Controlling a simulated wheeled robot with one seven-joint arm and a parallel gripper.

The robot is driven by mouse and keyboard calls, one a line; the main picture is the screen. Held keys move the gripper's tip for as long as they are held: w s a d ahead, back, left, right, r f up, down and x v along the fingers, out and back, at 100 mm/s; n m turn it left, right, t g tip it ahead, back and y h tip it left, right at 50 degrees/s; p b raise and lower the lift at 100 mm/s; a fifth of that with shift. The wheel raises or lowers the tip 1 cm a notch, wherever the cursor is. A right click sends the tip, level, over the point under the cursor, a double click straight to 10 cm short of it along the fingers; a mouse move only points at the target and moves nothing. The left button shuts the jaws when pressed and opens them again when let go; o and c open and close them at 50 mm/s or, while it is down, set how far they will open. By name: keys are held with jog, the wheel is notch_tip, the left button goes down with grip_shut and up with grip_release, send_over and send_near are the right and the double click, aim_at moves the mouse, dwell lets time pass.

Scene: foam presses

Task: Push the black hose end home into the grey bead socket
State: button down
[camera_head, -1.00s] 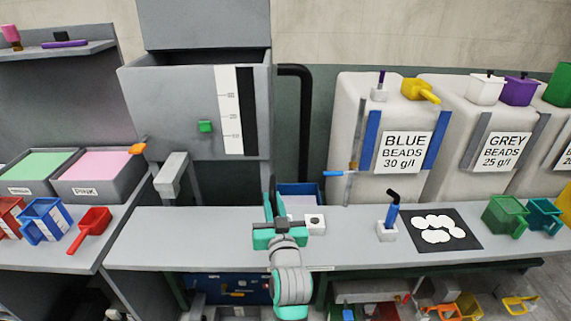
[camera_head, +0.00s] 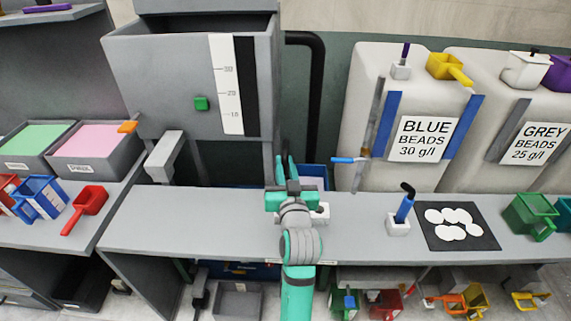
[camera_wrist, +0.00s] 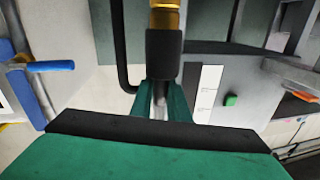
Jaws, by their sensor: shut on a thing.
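My gripper (camera_head: 286,170) is above the middle bench in the head view, fingers pointing towards the back. In the wrist view its teal fingers (camera_wrist: 163,98) are closed around a black cylindrical piece (camera_wrist: 163,55) with a brass-coloured part (camera_wrist: 165,18) beyond it. This looks like the black hose end, held clear of the bench. The bin labelled grey beads (camera_head: 515,95) stands at the right of the head view. I cannot make out a grey bead socket in either view.
The blue beads bin (camera_head: 365,120) with a blue-handled pipe stands right of my gripper. A grey press (camera_head: 165,90) and a bent black pipe (camera_head: 317,110) stand behind. A white block (camera_head: 320,213) is partly hidden by my gripper. The bench (camera_head: 170,215) is clear on the left.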

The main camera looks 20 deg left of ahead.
jog(key=shift+f, duration=2.85)
jog(key=shift+f, duration=2.05)
jog(key=c, duration=1.6)
grip_release()
jog(key=shift+f, duration=0.1)
jog(key=v, duration=1.1)
